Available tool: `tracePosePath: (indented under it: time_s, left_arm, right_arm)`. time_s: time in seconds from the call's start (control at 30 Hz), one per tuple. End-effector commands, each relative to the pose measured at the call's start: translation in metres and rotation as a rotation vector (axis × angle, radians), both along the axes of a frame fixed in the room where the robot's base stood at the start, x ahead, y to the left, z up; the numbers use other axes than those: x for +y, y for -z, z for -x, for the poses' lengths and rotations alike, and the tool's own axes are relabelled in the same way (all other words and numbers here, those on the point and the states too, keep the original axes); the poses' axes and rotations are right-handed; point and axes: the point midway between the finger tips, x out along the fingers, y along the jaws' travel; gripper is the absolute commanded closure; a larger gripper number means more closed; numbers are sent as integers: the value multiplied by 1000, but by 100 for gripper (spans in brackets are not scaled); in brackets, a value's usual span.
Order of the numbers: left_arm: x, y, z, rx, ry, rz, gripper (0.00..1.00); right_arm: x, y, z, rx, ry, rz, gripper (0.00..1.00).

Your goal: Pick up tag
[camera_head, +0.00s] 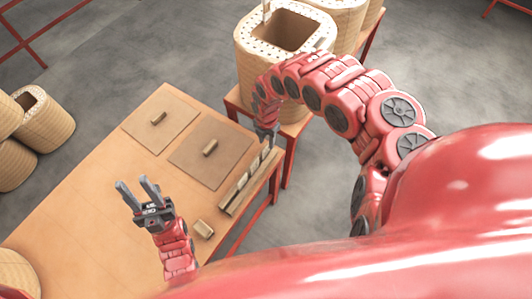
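A narrow wooden holder (228,207) stands along the right edge of the table, with several small pale pieces (254,165) in it that may be tags. My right gripper (267,146) reaches down at the far end of this holder. Its fingertips are small and partly hidden, so I cannot tell whether it is open or holds a piece. My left gripper (136,186) is open and empty above the near left part of the table.
The wooden table (85,215) bears two flat square boards, one at the left (172,108) and one at the right (225,150), each with a small block on it. A loose small block (203,228) lies near the holder. A large wound coil (252,70) stands behind the table.

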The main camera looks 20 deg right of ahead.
Motion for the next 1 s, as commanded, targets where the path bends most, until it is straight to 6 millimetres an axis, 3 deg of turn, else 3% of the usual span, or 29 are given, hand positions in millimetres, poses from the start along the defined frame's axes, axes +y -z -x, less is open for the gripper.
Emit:
tracePosePath:
  time_s: [0.17, 0.6, 0.9, 1.0]
  left_arm:
    - [0, 0, 0, 0, 0, 0, 62]
    - [0, -7, 0, 0, 0, 0, 62]
    - [0, -6, 0, 0, 0, 0, 62]
    - [0, -6, 0, 0, 0, 0, 62]
  right_arm:
    - [1, 8, -1, -2, -1, 0, 60]
    - [2, 53, -1, 1, 0, -1, 60]
    - [1, 56, -1, -1, 0, 1, 60]
    - [1, 56, -1, -1, 0, 1, 78]
